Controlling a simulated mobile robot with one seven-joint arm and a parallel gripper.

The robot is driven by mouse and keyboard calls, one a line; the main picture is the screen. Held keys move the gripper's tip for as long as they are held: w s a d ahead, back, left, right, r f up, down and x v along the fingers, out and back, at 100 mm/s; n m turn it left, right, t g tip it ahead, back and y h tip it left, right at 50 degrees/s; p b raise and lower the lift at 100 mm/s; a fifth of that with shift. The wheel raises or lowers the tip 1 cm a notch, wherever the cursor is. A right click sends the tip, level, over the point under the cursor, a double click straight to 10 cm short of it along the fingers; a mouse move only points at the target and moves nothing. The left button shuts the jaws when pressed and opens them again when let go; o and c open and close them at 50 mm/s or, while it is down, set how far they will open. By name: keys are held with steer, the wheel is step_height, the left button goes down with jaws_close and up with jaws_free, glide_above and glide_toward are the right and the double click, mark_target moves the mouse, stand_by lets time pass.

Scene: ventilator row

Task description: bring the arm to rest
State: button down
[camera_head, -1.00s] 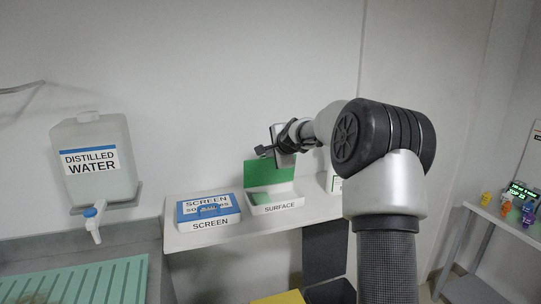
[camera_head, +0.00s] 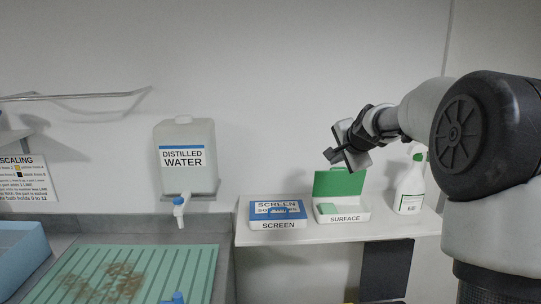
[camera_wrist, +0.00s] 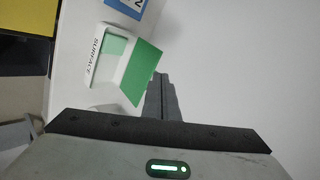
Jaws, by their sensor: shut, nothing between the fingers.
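My gripper (camera_head: 332,157) is in the air above the shelf, in front of the wall, with my arm reaching in from the right. In the wrist view its two fingers (camera_wrist: 160,84) lie together with nothing between them. The open SURFACE wipes box (camera_head: 342,208) with its raised green lid stands on the shelf below it. In the wrist view the green lid (camera_wrist: 141,72) shows beside the fingertips; I cannot tell how far apart they are in depth.
The SCREEN box (camera_head: 278,214) and a spray bottle (camera_head: 409,190) stand on the white shelf (camera_head: 300,237). A blue bin (camera_head: 22,255) is far left.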

steer(key=s+a+r+n+g, duration=0.15)
steer(key=s+a+n, duration=0.45)
steer(key=s, duration=0.6)
steer(key=s+a+f+n+g, duration=0.1)
steer(key=s+f+n, duration=0.1)
steer(key=s, duration=0.8)
steer(key=s+a+f+n+g, duration=0.1)
steer(key=s+f+n, duration=0.2)
steer(key=s, duration=0.8)
steer(key=s+a+f+n+g, duration=0.1)
steer(key=s+f+n, duration=0.1)
steer(key=s, duration=0.9)
steer(key=shift+f+n+h, duration=0.25)
steer(key=shift+n+h, duration=0.05)
steer(key=shift+n, duration=0.3)
